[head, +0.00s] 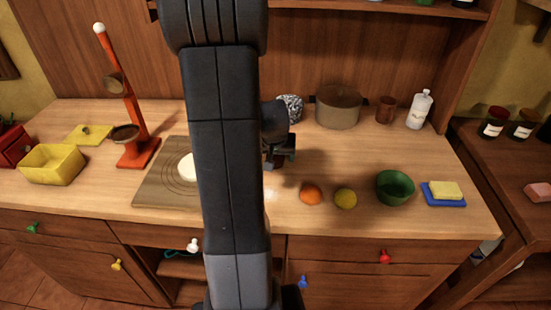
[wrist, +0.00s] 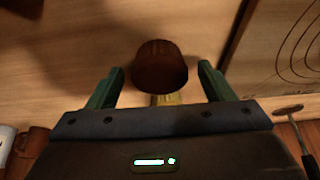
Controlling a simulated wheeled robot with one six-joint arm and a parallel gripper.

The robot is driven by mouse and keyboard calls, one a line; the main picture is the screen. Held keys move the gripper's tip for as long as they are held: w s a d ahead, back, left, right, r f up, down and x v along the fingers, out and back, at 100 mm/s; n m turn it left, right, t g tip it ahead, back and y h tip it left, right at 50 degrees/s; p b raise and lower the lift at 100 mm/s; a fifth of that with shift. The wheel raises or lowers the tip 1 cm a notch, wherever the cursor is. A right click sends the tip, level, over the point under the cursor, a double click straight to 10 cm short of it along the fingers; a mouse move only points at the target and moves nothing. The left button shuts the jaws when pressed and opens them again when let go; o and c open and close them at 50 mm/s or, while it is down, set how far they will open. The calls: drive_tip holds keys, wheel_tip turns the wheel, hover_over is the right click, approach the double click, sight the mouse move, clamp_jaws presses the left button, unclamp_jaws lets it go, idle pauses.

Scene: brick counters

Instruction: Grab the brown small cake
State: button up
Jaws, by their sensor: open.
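The brown small cake (wrist: 160,62) is a short, round, dark brown piece in the wrist view. It appears between the two green fingertips of my gripper (wrist: 162,72), with a visible gap on each side. The fingers are open and do not appear to touch it; how far it is from them in depth is hard to tell. In the head view my gripper (head: 278,157) is low over the middle of the counter, and the cake cannot be made out there, likely hidden by my arm.
A cutting board (head: 150,190) lies left of my gripper. An orange (head: 311,194), a lemon (head: 345,199) and a green bowl (head: 395,188) stand to the front right. A pot (head: 338,108), a brown cup (head: 386,110) and a white bottle (head: 420,110) stand at the back.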

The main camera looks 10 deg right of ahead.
drive_tip(key=shift+w+f, duration=0.15)
drive_tip(key=shift+f, duration=0.05)
drive_tip(key=shift+c, duration=0.4)
drive_tip(key=c, duration=0.9)
drive_tip(key=shift+r, duration=0.1)
